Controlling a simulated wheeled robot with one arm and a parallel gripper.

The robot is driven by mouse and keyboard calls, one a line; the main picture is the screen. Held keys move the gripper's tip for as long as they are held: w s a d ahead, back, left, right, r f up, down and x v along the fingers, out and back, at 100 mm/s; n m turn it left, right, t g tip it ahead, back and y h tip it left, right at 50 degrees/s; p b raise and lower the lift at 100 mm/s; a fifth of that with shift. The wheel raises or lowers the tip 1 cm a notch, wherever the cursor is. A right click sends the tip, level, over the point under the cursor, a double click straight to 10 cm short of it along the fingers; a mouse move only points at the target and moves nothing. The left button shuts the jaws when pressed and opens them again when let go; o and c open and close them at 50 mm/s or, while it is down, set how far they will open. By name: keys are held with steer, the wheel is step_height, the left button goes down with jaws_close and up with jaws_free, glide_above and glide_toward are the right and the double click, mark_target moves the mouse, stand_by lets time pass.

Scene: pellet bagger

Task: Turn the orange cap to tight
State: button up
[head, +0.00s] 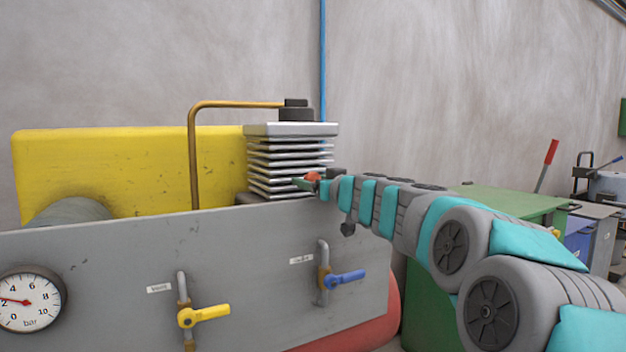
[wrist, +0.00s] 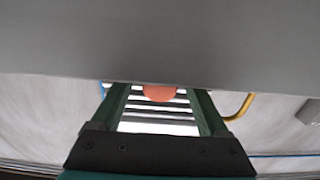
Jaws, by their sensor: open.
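The orange cap (head: 313,177) shows small at the right side of the finned metal block (head: 290,160) in the head view, partly hidden by my gripper. In the wrist view the orange cap (wrist: 160,92) lies between the far ends of my fingers, its upper part cut off by a grey surface. My gripper (wrist: 158,98) is open, with one green finger on each side of the cap. Whether the fingers touch the cap cannot be told. In the head view my gripper (head: 308,182) reaches in from the right at the block. The cap's markings are not visible.
A grey panel (head: 120,255) stands in front, with a yellow-handled valve (head: 203,315), a blue-handled valve (head: 343,280) and a pressure gauge (head: 30,298). A copper pipe (head: 193,150) runs to the block's top. A yellow guard (head: 100,170) stands behind. Green cabinets (head: 510,203) are at right.

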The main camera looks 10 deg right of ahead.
steer(key=shift+c, duration=0.2)
jaws_close()
stand_by(0.6)
